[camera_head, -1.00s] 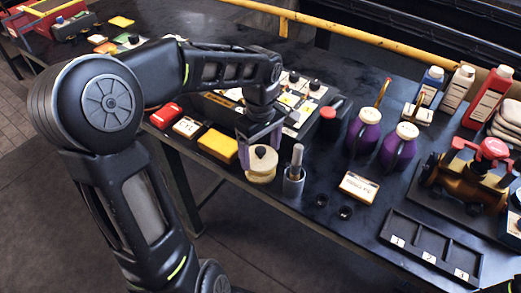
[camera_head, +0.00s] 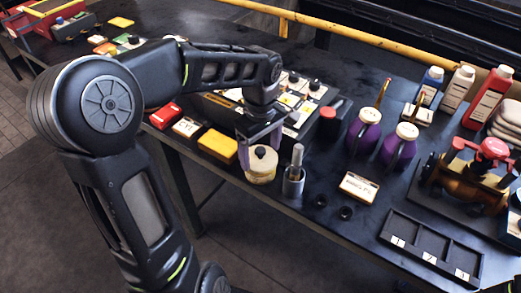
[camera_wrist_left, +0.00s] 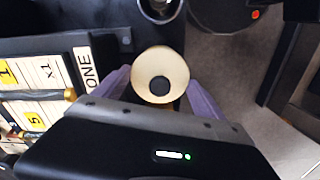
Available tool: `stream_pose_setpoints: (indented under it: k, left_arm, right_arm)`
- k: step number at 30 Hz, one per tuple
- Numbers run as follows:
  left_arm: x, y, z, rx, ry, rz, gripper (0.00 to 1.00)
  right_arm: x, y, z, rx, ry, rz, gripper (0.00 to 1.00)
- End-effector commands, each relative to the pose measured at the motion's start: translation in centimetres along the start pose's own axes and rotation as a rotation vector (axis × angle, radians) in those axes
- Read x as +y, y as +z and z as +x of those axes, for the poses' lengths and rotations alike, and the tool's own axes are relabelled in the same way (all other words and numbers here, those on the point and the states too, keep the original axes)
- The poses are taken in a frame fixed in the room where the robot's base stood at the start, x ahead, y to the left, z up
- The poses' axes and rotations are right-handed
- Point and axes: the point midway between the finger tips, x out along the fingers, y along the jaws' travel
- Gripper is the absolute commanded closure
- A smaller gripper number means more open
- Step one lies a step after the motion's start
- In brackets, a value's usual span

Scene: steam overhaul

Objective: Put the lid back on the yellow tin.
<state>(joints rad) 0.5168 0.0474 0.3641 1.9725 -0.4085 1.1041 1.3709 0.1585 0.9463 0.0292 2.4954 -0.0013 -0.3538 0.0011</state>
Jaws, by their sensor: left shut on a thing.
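My left gripper (camera_head: 261,152) points down near the front edge of the bench. Its two purple-padded fingers are shut on the round cream lid (camera_head: 262,163), which has a black knob. In the left wrist view the lid (camera_wrist_left: 172,62) sits between the finger pads (camera_wrist_left: 160,88). The yellow tin (camera_head: 261,179) is directly under the lid, upright on the bench. The lid is level and lined up with the tin; I cannot tell whether it is fully seated. In the left wrist view the lid hides nearly all of the tin. My right gripper is not in view.
A metal cup holding a rod (camera_head: 293,184) stands close to the right of the tin. A yellow block (camera_head: 217,146) lies to the left. A labelled card box (camera_head: 358,187) and two purple jugs (camera_head: 363,130) stand further right. The bench edge is close in front.

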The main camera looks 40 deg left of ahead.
Motion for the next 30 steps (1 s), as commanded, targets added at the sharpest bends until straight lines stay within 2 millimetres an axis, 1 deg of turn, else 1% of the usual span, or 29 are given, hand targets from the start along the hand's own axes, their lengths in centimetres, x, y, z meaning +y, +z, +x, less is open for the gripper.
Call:
stream_pose_setpoints:
  k: [7, 30]
  left_arm:
    - [0.02, 0.01, 0.28, 0.0, 0.0, 0.001, 0.59]
    - [-0.01, -0.03, 0.38, 0.0, 0.0, -0.001, 0.59]
  right_arm:
    - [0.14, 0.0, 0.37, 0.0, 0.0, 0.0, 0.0]
    - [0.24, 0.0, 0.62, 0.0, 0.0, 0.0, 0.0]
